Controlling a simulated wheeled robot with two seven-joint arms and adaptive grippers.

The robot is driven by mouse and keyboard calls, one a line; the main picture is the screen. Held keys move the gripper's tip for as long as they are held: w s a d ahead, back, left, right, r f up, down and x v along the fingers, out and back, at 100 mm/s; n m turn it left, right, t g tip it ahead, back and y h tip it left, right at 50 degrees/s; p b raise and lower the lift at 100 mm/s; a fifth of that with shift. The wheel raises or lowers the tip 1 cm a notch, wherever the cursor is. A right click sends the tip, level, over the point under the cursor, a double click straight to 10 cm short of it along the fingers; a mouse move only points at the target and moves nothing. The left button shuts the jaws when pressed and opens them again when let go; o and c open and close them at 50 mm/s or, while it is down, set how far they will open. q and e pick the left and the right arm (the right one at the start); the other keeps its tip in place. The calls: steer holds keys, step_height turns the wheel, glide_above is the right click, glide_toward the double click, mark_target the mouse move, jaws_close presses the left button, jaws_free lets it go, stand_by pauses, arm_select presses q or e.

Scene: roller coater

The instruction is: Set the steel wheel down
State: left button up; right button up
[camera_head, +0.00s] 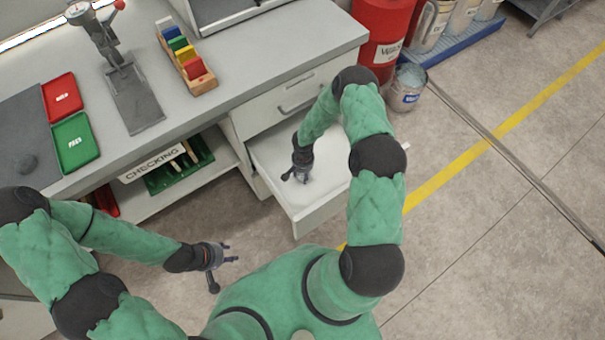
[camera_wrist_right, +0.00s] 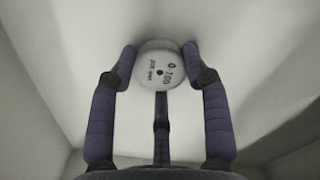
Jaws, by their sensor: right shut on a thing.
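The steel wheel (camera_wrist_right: 160,66) shows in the right wrist view as a pale round disc with dark printed marks and a small dark centre hole. My right gripper (camera_wrist_right: 160,75) has its fingers shut around it. In the head view my right gripper (camera_head: 296,177) reaches down inside the open drawer (camera_head: 310,218), and the wheel is hard to make out there. I cannot tell whether the wheel touches the drawer floor. My left gripper (camera_head: 230,258) is open and empty, over the floor in front of the bench.
The bench top (camera_head: 265,50) holds a dial gauge stand (camera_head: 105,40), a wooden rack of coloured blocks (camera_head: 187,58), a red tray (camera_head: 62,97) and a green tray (camera_head: 75,142). A red waste bin (camera_head: 383,35) and a bucket (camera_head: 405,88) stand right of the drawer.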

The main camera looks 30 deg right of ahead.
steer(key=o, duration=1.2)
steer(key=shift+r+p, duration=0.2)
steer(key=shift+p, duration=0.15)
step_height(320, 180, up, 12)
steer(key=p, duration=0.4)
steer(key=shift+w+d, duration=0.15)
steer(key=shift+f, duration=0.1)
